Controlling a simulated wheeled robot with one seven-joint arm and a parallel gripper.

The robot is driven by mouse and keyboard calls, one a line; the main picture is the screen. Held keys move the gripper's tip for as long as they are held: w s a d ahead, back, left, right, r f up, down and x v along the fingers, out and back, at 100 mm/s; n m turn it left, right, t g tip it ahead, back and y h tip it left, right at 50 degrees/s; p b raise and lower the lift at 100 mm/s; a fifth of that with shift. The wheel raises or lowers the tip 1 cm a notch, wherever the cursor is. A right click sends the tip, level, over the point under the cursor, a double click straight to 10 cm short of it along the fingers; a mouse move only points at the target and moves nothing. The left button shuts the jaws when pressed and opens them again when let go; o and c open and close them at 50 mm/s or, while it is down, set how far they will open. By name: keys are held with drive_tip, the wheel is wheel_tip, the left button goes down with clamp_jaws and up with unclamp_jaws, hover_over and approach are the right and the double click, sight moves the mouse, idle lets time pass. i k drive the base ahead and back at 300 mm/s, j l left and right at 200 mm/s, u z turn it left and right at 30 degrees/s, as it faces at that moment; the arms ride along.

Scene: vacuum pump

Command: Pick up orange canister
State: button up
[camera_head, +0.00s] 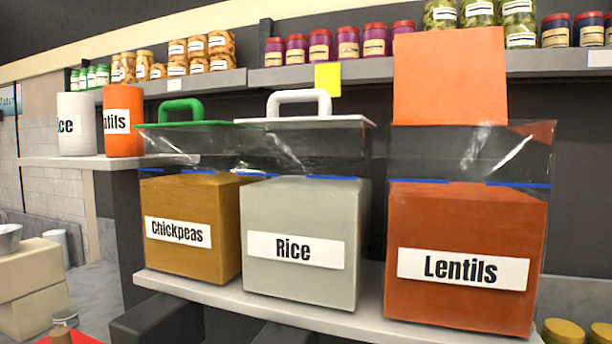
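The orange canister (123,121) stands upright on a white side shelf at the left, with a white label ending in "tils". Its right edge is close to the green-handled lid of the chickpeas bin. A white canister (77,124) with a label ending in "ce" stands just left of it. My gripper is not in view.
Chickpeas (190,260), rice (303,275) and lentils (464,300) bins stand on a white shelf (235,295). A flat orange panel (450,80) rises above the lentils bin. Jars line the upper shelf (360,70). A metal bowl (9,239) is at far left.

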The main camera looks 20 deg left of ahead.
sight(124, 105)
drive_tip(key=u, duration=1.7)
